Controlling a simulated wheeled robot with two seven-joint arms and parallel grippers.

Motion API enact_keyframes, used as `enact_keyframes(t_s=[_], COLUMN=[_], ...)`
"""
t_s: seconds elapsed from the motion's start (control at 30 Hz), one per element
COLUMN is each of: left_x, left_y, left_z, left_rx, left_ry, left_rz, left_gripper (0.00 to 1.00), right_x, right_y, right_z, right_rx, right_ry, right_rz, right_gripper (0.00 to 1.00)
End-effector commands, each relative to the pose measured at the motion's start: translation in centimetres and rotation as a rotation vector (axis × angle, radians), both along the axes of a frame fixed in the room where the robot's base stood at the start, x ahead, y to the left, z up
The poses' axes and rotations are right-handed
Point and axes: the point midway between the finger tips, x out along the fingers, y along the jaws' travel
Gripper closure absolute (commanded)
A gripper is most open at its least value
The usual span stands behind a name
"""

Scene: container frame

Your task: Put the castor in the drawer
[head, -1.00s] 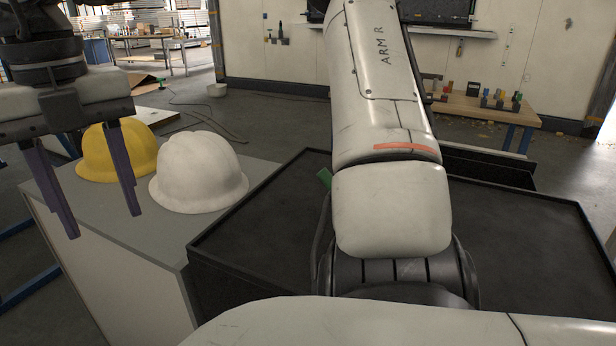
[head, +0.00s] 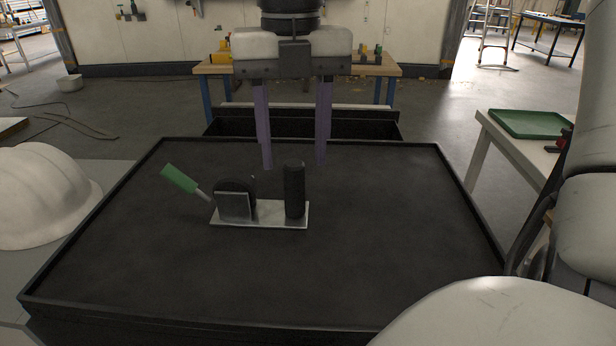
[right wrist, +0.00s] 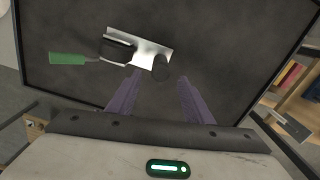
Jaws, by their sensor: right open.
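The castor (head: 268,213) sits on the black cabinet top. It has a bright metal plate, a dark wheel in a bracket at its left, an upright black cylinder at its right, and a green-handled lever sticking out left. It also shows in the right wrist view (right wrist: 145,46). My right gripper (head: 294,166) is open and empty, fingers pointing down above the cabinet top. In the right wrist view its fingertips (right wrist: 158,78) are near the black cylinder, apparently not gripping it. The drawer (head: 305,107) stands open at the cabinet's far side, its inside partly hidden. My left gripper is out of view.
The black cabinet top (head: 330,290) has a low raised rim and is otherwise clear. A white hard hat (head: 38,195) stands on the grey surface at left. A workbench (head: 215,69) stands behind the drawer. A green tray (head: 531,124) lies on a table at right.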

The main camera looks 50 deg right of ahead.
Motion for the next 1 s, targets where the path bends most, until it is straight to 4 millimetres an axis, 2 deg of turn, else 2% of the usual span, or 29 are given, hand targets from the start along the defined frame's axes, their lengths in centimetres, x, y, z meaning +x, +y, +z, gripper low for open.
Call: enact_keyframes(t_s=[0.13, 0.37, 0.6, 0.9, 1.0], left_x=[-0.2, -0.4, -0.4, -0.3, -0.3], left_y=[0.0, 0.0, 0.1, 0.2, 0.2], left_z=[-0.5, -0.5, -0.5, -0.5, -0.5], left_rx=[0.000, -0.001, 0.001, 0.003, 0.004], left_ry=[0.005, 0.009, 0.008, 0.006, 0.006], left_rz=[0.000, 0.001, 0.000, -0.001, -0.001], left_gripper=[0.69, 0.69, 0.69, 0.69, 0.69], right_x=[-0.2, -0.1, 0.2, 0.2, 0.2], right_y=[-0.2, -0.4, -0.5, -0.5, -0.5], right_z=[-2.6, -5.0, -8.4, -9.0, -8.9], right_rx=[0.001, 0.002, 0.001, 0.001, 0.000], right_ry=[0.004, 0.005, 0.002, -0.002, -0.001], right_rz=[-0.002, -0.008, -0.009, -0.010, -0.010], right_gripper=[0.54, 0.54, 0.54, 0.54, 0.69])
